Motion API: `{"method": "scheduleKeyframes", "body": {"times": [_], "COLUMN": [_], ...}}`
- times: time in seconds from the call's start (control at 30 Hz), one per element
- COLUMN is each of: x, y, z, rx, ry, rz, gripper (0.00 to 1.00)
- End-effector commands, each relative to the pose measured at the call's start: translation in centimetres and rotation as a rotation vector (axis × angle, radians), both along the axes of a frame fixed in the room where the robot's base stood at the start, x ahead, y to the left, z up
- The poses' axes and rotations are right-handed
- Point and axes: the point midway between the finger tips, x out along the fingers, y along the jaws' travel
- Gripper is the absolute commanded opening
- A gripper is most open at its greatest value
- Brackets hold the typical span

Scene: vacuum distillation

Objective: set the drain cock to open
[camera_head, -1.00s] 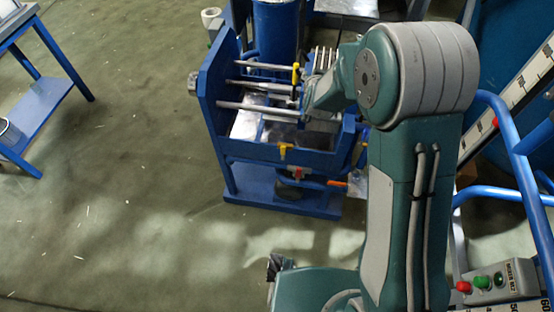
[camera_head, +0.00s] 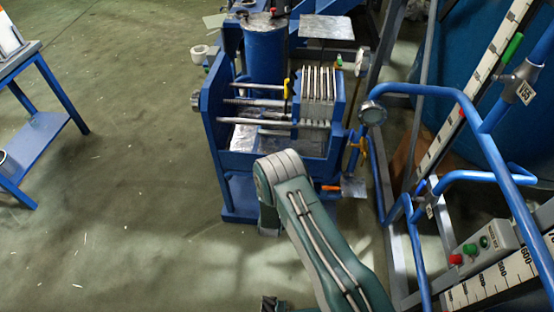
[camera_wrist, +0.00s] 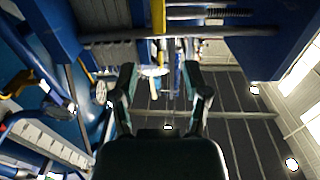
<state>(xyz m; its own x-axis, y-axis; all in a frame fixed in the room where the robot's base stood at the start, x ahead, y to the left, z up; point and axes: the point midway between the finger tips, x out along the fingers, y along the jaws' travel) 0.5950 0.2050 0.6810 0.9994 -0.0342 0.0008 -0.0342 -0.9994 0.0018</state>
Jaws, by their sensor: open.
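A blue press frame (camera_head: 215,135) with rods, plates and a metal tray stands at the middle in the head view. I cannot tell for sure which part is the drain cock. A small yellow part (camera_head: 287,88) shows by the rods. The front wall of the frame is partly hidden by my arm. In the wrist view my gripper (camera_wrist: 160,72) is open, with nothing between its fingers. A yellow bar (camera_wrist: 158,18) shows ahead, beyond the fingertips and apart from them. In the head view my gripper is hidden behind my arm.
An orange-handled part (camera_head: 331,188) sits low at the right of the frame. Blue pipes (camera_head: 420,90) with a gauge (camera_head: 372,113) and a control box (camera_head: 485,250) are at the right. A blue table (camera_head: 40,125) stands at the left. The floor between is clear.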

Motion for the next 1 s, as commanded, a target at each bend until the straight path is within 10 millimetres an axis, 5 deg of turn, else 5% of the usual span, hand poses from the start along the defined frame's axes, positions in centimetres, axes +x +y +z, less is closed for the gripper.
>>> {"method": "scheduleKeyframes", "body": {"times": [0.6, 1.0], "x": [9.5, 10.5], "y": [-0.2, -0.3], "z": [0.0, 0.1], "rx": [0.000, -0.001], "ry": [0.000, 0.001], "rz": [-0.001, 0.000], "gripper": [0.60, 0.60]}}
